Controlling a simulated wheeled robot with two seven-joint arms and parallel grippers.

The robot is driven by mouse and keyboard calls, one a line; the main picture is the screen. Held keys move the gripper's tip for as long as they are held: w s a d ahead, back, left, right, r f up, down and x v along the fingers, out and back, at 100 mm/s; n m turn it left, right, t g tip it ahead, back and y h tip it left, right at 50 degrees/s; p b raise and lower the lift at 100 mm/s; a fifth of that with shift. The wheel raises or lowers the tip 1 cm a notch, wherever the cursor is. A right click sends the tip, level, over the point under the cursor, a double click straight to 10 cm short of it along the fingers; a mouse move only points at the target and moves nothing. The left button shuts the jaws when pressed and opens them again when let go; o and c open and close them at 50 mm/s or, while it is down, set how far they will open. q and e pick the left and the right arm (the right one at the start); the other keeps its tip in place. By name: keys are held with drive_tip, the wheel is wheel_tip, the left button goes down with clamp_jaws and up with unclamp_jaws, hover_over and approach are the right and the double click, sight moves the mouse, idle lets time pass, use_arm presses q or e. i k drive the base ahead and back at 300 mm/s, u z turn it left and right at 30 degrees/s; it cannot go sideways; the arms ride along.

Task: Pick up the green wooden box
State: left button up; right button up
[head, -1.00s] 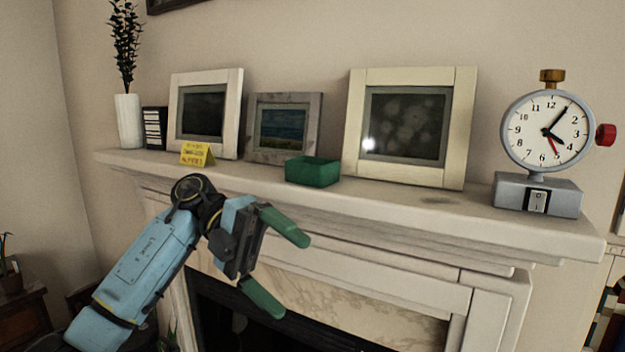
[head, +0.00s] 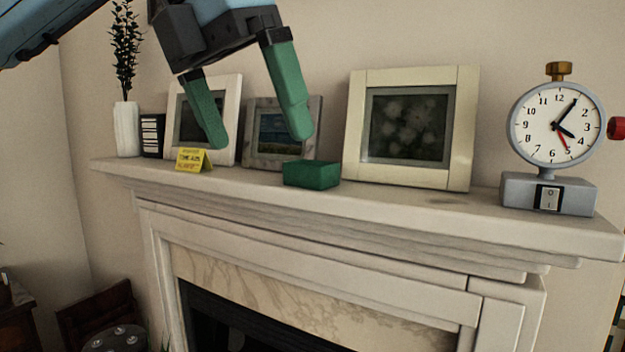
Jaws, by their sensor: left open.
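The green wooden box (head: 312,175) sits on the mantel shelf, near its front edge, between the small grey frame and the large cream frame. My left gripper (head: 262,141) reaches in from the upper left with its two green fingers pointing down. It is open and empty. Its right fingertip appears just above and left of the box in the picture; I see no grip on the box. The fingers hide parts of the white and grey frames. My right gripper is not in view.
The mantel (head: 400,204) also holds a yellow folded card (head: 193,160), a white-framed picture (head: 232,105), a grey-framed picture (head: 270,162), a large cream-framed picture (head: 464,130), a clock on a grey base (head: 548,193) and a white vase (head: 127,130). Bare shelf lies right of the box.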

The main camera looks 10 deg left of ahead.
sight(318, 174)
drive_tip(key=i, duration=0.95)
